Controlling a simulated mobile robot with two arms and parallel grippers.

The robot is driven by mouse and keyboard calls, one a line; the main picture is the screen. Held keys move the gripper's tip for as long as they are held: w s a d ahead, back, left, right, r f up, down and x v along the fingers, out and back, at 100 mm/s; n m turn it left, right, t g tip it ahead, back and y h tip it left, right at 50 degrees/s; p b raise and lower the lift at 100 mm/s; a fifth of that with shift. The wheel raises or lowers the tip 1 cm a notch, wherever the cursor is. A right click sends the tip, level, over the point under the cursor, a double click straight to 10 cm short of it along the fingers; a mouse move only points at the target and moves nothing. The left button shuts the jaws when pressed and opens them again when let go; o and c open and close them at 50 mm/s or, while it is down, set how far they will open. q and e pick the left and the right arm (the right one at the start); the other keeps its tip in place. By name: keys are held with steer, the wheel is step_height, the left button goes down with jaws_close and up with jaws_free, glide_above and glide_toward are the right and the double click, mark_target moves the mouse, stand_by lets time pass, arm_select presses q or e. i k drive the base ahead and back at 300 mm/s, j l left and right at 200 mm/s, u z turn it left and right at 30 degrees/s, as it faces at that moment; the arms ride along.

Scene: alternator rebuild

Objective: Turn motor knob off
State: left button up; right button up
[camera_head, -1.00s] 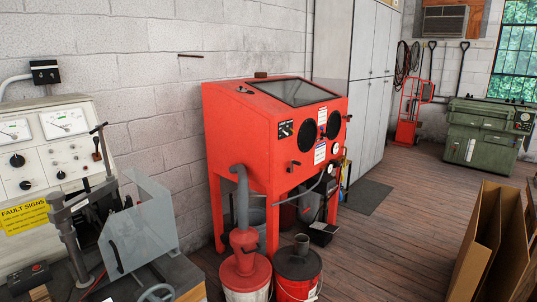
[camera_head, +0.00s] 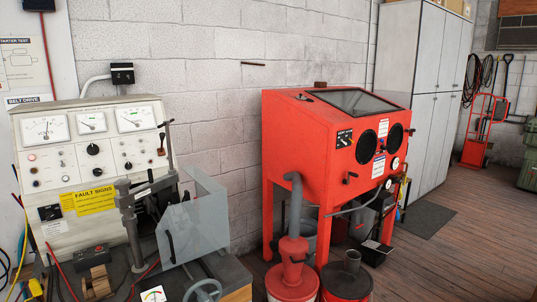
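The alternator test bench stands at the left, with a cream control panel (camera_head: 75,178) carrying three dial gauges, several knobs and small switches. A black knob (camera_head: 93,149) sits in the upper middle of the panel. Another black knob on a dark plate (camera_head: 50,212) sits at the lower left, beside the yellow FAULT SIGNS label (camera_head: 88,200). I cannot read which knob is the motor knob or how it is set. A clear guard (camera_head: 195,222) stands at the bench's right. Neither of my grippers is in view.
A red blasting cabinet (camera_head: 335,150) stands right of the bench, with two buckets (camera_head: 346,282) in front. Grey lockers (camera_head: 425,95) and a red hand truck (camera_head: 487,128) stand farther back. Wooden floor (camera_head: 460,235) is clear at the right.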

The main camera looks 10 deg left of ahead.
mark_target(96, 172)
steer(key=u, duration=1.45)
